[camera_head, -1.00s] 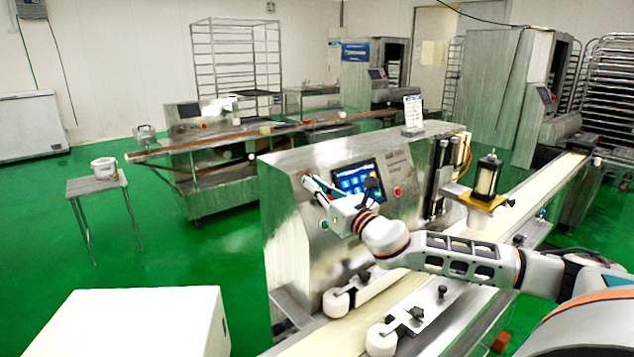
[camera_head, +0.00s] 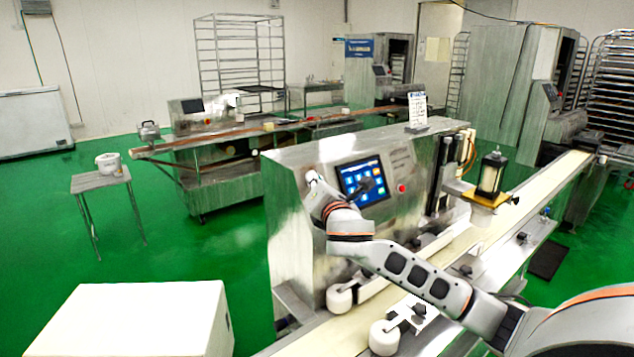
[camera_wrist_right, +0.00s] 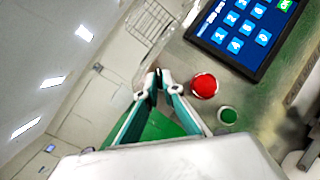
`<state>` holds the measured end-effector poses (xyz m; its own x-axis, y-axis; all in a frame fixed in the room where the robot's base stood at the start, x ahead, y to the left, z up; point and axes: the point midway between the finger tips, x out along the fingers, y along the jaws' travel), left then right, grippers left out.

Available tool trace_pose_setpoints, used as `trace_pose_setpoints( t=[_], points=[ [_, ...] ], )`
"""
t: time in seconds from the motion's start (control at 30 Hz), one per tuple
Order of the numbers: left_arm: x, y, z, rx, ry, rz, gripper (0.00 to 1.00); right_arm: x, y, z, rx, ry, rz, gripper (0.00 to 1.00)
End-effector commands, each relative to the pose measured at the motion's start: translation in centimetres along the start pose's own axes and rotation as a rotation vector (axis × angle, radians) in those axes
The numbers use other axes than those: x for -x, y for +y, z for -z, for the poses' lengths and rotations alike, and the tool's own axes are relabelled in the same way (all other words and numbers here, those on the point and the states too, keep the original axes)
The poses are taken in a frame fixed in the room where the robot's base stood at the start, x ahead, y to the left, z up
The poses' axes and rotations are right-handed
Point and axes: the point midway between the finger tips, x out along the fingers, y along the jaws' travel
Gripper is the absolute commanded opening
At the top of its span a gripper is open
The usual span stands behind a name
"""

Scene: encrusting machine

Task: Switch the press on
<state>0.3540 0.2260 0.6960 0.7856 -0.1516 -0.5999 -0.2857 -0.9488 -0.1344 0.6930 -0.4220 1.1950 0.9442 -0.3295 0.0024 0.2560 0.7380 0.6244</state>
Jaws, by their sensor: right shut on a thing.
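The steel machine (camera_head: 292,215) with a lit touchscreen (camera_head: 362,182) stands in the middle of the head view. A red button (camera_head: 402,188) is right of the screen. My right gripper (camera_head: 312,178) is at the panel's left part, mostly hidden by my wrist. In the right wrist view its fingertips (camera_wrist_right: 157,77) come together on something small and dark that I cannot make out. A red button (camera_wrist_right: 204,85) and a green button (camera_wrist_right: 228,115) lie right of the fingertips, below the touchscreen's corner (camera_wrist_right: 245,30). My left gripper is out of view.
A stamping unit (camera_head: 490,177) with a yellow plate stands above the conveyor belt (camera_head: 540,192) on the right. A white box (camera_head: 140,320) is at the front left. A small table (camera_head: 95,182) carries a white bucket (camera_head: 108,163). Green floor is open at the left.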

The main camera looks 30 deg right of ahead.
Motion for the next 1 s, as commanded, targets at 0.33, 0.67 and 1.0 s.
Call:
trace_pose_setpoints(
  t=[0.33,0.67,1.0],
  points=[
    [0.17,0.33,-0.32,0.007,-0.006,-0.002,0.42,-0.06,0.08,-0.28,-0.024,-0.006,0.016,0.0],
    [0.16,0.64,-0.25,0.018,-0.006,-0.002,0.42,-0.06,0.09,-0.31,-0.024,-0.006,0.015,0.24],
    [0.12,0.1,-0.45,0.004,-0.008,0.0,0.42,0.17,0.07,-0.12,-0.023,-0.003,0.015,0.24]
  ],
)
